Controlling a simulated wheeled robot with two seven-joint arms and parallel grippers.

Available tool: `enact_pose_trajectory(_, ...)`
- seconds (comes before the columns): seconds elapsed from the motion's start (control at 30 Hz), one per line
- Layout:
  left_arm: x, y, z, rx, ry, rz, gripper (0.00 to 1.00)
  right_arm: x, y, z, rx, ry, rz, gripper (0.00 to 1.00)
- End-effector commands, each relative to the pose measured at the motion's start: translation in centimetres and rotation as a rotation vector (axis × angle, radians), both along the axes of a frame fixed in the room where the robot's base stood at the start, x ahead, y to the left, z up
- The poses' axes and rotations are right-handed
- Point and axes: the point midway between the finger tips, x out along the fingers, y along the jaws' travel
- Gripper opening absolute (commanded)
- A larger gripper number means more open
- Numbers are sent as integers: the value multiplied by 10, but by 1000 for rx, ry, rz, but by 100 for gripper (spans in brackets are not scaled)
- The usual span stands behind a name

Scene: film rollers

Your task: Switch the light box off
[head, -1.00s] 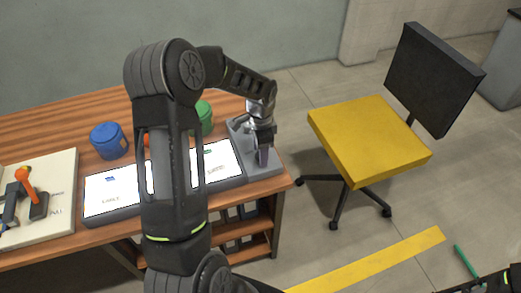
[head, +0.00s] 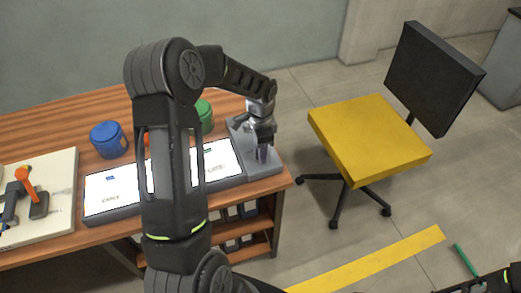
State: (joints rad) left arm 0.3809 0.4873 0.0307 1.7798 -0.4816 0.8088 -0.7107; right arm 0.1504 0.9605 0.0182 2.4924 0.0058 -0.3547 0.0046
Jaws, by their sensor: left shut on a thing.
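The light box (head: 112,211) lies on the wooden table, its white panels brightly lit. My left arm crosses in front of its middle and hides part of it. At its right end is a grey block (head: 238,129). My left gripper (head: 262,153) points down at this grey end, shut on a small part there that looks like the switch (head: 263,156). The fingers mostly hide that part, so its position cannot be read. My right gripper is not in view; only a bit of my right arm shows at the bottom right corner.
A blue jar (head: 108,140) and a green jar (head: 203,116) stand behind the light box. A pale board (head: 62,180) with an orange-handled tool (head: 26,178) lies at the left. A yellow chair (head: 370,140) stands right of the table (head: 60,128), with open floor between.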

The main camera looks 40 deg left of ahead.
Motion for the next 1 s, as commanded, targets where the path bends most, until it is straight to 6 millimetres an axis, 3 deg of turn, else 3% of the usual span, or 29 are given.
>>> enact_pose_trajectory(0.47, 0, 0, -1, 2, -1, 82, 0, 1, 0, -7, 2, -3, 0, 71)
enact_pose_trajectory(1.0, 1, 0, -2, 0, -3, 506, 0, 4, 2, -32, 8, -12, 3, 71)
